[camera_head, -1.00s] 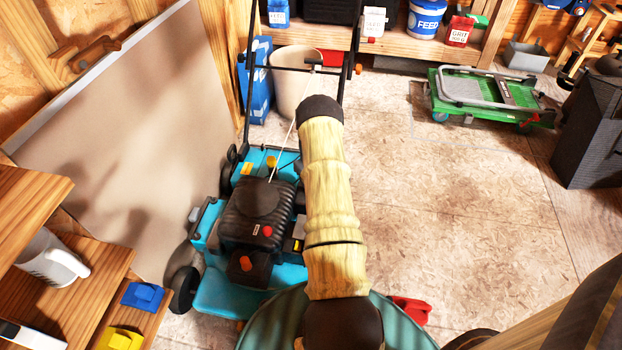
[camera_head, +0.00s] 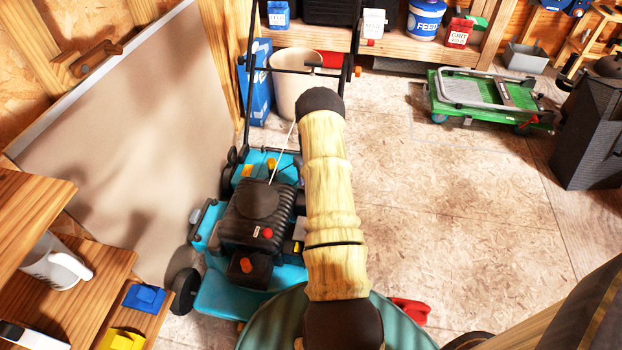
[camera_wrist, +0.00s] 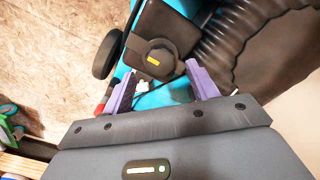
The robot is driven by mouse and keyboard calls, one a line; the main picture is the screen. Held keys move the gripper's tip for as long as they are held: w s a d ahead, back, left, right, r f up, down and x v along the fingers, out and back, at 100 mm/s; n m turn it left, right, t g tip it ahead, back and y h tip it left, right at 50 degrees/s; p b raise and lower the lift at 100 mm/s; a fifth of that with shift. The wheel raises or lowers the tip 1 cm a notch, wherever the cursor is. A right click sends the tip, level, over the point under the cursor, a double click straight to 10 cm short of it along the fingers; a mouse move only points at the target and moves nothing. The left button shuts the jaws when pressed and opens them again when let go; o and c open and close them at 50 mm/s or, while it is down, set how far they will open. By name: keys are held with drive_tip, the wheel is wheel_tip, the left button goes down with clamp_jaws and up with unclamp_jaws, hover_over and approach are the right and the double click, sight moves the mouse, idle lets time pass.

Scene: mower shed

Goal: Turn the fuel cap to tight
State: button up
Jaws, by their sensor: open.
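A teal lawn mower (camera_head: 240,292) with a black ribbed engine cover (camera_head: 258,210) stands left of my arm in the head view. A dark round cap with a small yellow mark, which looks like the fuel cap (camera_wrist: 157,57), sits on a black box in the wrist view. The cap appears between and beyond the fingertips; I cannot tell the remaining distance. The gripper is hidden in the head view.
The mower's black handle (camera_head: 300,72) rises behind the engine. A pale board (camera_head: 130,140) leans at left, above wooden shelves (camera_head: 90,290). A red object (camera_head: 410,311) lies near my base. A green folded cart (camera_head: 490,98) is at back right. The middle floor is clear.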

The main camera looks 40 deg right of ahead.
wheel_tip(320, 180, up, 14)
drive_tip(key=p, duration=0.3)
drive_tip(key=shift+f, duration=0.1)
idle(0.3)
drive_tip(key=s+a+r+t, duration=0.1)
drive_tip(key=s+a+r, duration=0.1)
drive_tip(key=a+r, duration=0.65)
drive_tip(key=s+a+r, duration=0.2)
drive_tip(key=a+r, duration=0.3)
drive_tip(key=a, duration=0.6)
drive_tip(key=s+a+r+n+t, duration=0.1)
drive_tip(key=s+a+r, duration=0.2)
drive_tip(key=s+a, duration=0.45)
drive_tip(key=s+a+r+t, duration=0.1)
drive_tip(key=s+a+r, duration=0.1)
drive_tip(key=s+a, duration=0.55)
drive_tip(key=w+r+p+v, duration=0.1)
drive_tip(key=w+p+v, duration=0.2)
drive_tip(key=p+v, duration=1.2)
drive_tip(key=w+d+p+v, duration=0.1)
drive_tip(key=w+p+v, duration=0.2)
drive_tip(key=p+v, duration=1.2)
drive_tip(key=shift+w+r+p, duration=0.2)
drive_tip(key=shift+r+p, duration=0.2)
drive_tip(key=shift+r, duration=0.1)
